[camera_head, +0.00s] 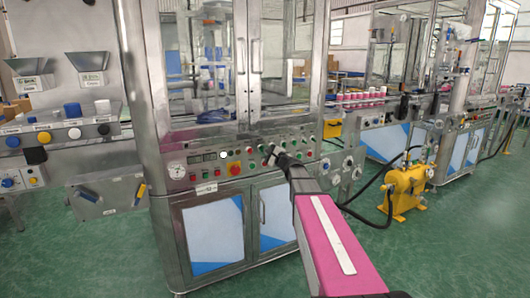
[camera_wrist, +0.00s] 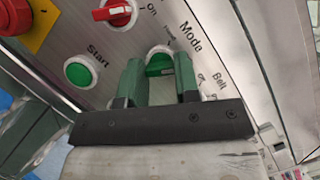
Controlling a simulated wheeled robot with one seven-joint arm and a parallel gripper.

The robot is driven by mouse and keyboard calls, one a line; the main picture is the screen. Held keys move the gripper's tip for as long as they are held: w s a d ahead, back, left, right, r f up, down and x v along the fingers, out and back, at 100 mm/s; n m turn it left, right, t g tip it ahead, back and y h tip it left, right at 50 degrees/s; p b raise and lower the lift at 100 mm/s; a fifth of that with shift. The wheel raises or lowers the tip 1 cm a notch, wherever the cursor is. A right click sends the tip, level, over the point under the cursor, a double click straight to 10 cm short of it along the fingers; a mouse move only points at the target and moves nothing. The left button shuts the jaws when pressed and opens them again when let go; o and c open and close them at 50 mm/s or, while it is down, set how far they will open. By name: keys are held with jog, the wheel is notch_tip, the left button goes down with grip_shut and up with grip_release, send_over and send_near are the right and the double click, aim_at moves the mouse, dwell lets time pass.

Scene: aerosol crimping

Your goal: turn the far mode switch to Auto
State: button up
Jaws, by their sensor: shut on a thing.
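The mode switch (camera_wrist: 160,66) is a green knob on a white round base, beside the printed word "Mode" in the wrist view. My gripper (camera_wrist: 160,80) is shut on this knob, with one green finger on each side. Small print beside the knob is too tilted and tiny to read, so its setting cannot be told. In the head view my gripper (camera_head: 270,157) reaches the control panel (camera_head: 215,172) of the middle machine, and my arm hides part of the panel.
In the wrist view a red switch (camera_wrist: 113,12), a green Start button (camera_wrist: 81,72) and a yellow-backed red button (camera_wrist: 22,14) lie near my fingers. Glass doors (camera_head: 280,50) rise above the panel. A yellow pump unit (camera_head: 407,190) with hoses stands at the right.

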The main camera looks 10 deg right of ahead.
jog(key=shift+f+m, duration=0.1)
jog(key=shift+m, duration=0.2)
jog(key=o, duration=0.9)
jog(key=v, duration=1.1)
